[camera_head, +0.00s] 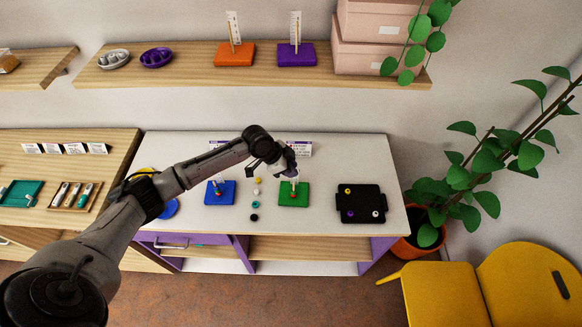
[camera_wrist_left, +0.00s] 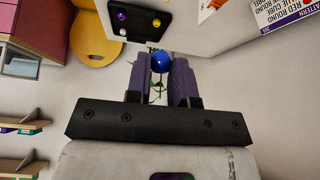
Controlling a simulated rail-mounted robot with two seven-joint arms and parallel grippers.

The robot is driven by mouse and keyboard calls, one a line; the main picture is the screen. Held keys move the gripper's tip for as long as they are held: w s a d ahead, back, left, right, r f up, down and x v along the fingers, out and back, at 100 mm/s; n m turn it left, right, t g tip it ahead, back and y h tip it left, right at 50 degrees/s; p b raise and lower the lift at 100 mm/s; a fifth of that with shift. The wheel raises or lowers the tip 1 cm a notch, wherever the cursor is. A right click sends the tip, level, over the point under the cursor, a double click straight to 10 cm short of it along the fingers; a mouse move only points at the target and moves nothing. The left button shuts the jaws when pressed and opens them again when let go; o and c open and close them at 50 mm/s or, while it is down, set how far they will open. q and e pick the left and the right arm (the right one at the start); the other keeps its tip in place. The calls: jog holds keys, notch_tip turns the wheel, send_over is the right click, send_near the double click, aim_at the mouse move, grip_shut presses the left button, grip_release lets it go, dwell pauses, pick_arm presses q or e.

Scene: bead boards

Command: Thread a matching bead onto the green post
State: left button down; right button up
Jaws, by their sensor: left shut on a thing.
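My left gripper (camera_head: 288,163) hangs just above and behind the green board (camera_head: 301,200), near the top of its post. In the left wrist view the gripper (camera_wrist_left: 161,75) is shut on a smooth, round blue bead (camera_wrist_left: 161,62), held between the two fingers. The post stands upright on the green board, with a small red bead (camera_head: 293,195) low on it. The gripper partly covers the post's upper end, so I cannot tell whether the held bead touches it. A pattern card (camera_wrist_left: 285,14) shows red round and blue cube lines. My right gripper is not in view.
A blue board (camera_head: 227,196) with its own post stands left of the green one. Loose yellow (camera_head: 258,180), white (camera_head: 257,192), teal (camera_head: 256,204) and black (camera_head: 254,217) beads lie between them. A black tray (camera_head: 362,213) with several beads sits at the right.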

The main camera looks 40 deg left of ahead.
pick_arm(q)
jog(key=shift+f+b, duration=1.35)
jog(key=shift+f, duration=0.2)
jog(key=shift+f+b, duration=0.75)
jog(key=shift+f, duration=0.05)
jog(key=shift+f, duration=0.55)
jog(key=shift+f, duration=0.2)
jog(key=shift+f+b, duration=0.15)
jog(key=shift+b, duration=0.2)
jog(key=shift+f+b, duration=0.35)
jog(key=shift+f, duration=0.35)
